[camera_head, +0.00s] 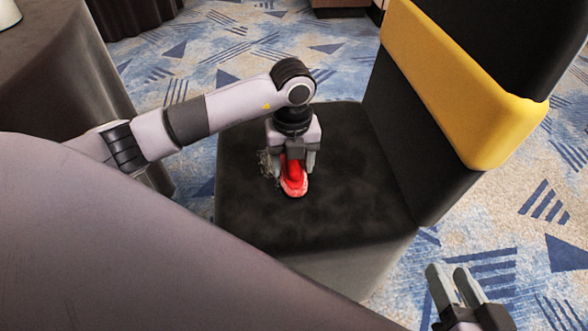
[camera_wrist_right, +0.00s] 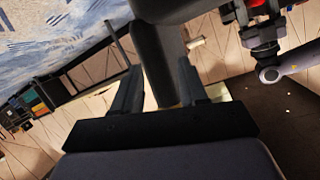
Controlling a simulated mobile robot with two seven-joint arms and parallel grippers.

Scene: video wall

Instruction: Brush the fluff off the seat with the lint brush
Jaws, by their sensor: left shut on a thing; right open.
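The red lint brush (camera_head: 296,186) is in my left gripper (camera_head: 293,160), which is shut on it, low over the dark chair seat (camera_head: 340,205). The brush head looks to be at the seat surface; I cannot tell if it presses on it. Grey fluff (camera_head: 268,164) shows on the seat just left of the brush. Some of it may be hidden behind the gripper. My right gripper (camera_head: 450,272) is open and empty at the lower right, away from the seat. Its fingers also show in the right wrist view (camera_wrist_right: 160,88).
The chair's backrest with a yellow band (camera_head: 440,70) rises on the right of the seat. A dark cloth-covered table (camera_head: 60,75) stands at the left. Blue patterned carpet (camera_head: 520,225) is clear right of the chair.

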